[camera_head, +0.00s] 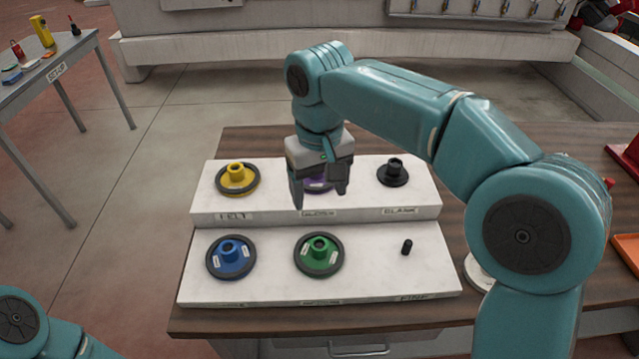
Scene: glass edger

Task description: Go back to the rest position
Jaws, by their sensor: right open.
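My right gripper (319,196) is open and points down above the middle of the upper step of a white stepped rack (377,258). It partly hides a purple wheel (318,186) behind its fingers. Nothing shows between the fingertips. A yellow wheel (237,178) and a black wheel (394,173) lie to either side on the upper step. A blue wheel (231,256) and a green wheel (319,253) lie on the lower step. My left arm (40,330) shows only in the bottom left corner; its gripper is out of view.
The rack stands on a brown wooden table (240,142). A bare black peg (407,247) stands at the lower step's right. A red object (628,158) and an orange tray (628,250) are at the right edge. A grey side table (62,62) with small items stands at the far left.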

